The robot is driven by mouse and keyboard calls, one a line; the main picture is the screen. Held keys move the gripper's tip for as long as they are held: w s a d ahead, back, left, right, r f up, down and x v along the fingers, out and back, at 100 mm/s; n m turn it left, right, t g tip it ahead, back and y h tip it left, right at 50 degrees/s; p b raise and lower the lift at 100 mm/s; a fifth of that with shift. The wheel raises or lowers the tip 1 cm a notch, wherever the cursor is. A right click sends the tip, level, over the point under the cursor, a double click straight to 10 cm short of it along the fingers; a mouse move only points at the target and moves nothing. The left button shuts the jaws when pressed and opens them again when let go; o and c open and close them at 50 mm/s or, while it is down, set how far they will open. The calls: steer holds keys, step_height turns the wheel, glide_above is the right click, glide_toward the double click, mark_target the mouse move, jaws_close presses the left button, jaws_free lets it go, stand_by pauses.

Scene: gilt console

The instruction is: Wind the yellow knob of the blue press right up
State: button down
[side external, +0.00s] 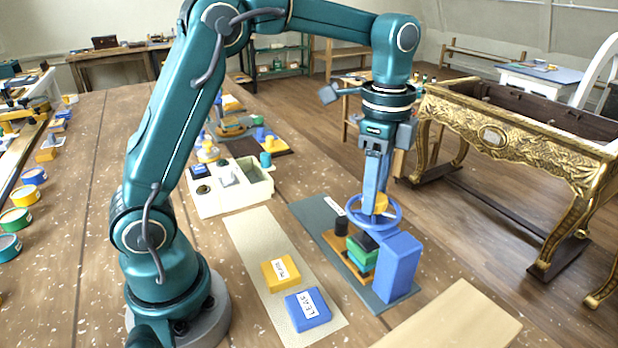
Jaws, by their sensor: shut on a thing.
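The blue press (399,266) stands on a dark grey board (312,212) to the right of my arm's base. Its blue wheel (394,218) lies level near the top of the press, with the yellow knob (381,203) at it. My gripper (379,198) points straight down over the wheel and is shut on the yellow knob. The fingers partly hide the knob. Below the wheel, a green block (361,257) and dark pieces sit on an orange base (336,246) within the press.
A pale mat (253,226) left of the press bears a yellow block (281,272) marked PLAIN and a blue block (307,309) marked LEAF. A white divided tray (214,203) stands behind. A light wooden board (455,320) lies front right. A gilt console (520,140) stands beyond the table.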

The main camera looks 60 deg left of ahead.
steer(key=n, duration=0.4)
steer(key=shift+f+n, duration=0.15)
steer(key=shift+n, duration=0.15)
steer(key=n, duration=0.3)
steer(key=shift+n, duration=0.3)
steer(key=n, duration=0.4)
steer(key=shift+n, duration=0.3)
steer(key=n, duration=0.3)
steer(key=shift+s+n, duration=0.1)
steer(key=shift+n, duration=0.2)
steer(key=n, duration=0.4)
steer(key=shift+d+n, duration=0.1)
steer(key=shift+n, duration=0.2)
steer(key=n, duration=0.3)
steer(key=shift+n, duration=0.3)
steer(key=n, duration=0.4)
steer(key=shift+n, duration=1.8)
